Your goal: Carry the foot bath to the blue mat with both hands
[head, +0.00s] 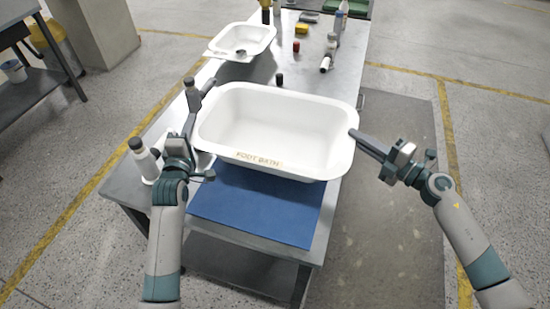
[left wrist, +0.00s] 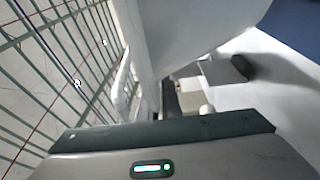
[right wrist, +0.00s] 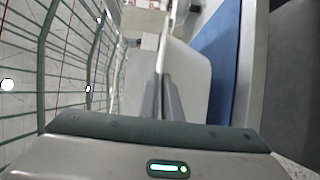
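The white foot bath (head: 275,118), with "FOOT BATH" lettered on its near side, is roughly level over the grey table. Its near part overhangs the blue mat (head: 250,208), which lies flat at the table's near end. A dark shadow lies under the bath's near edge; whether its base touches the table is hidden. My left gripper (head: 190,122) is at the bath's left rim and appears shut on it, its fingertips partly hidden. My right gripper (head: 356,134) is shut on the right rim; the right wrist view shows its fingers (right wrist: 162,100) on either side of the thin wall.
A smaller white basin (head: 243,42) stands at the far left of the table (head: 345,65). Bottles and small items stand along the far right side. A dark-capped white bottle (head: 144,160) is at the near left edge, beside my left arm. Floor right of the table is clear.

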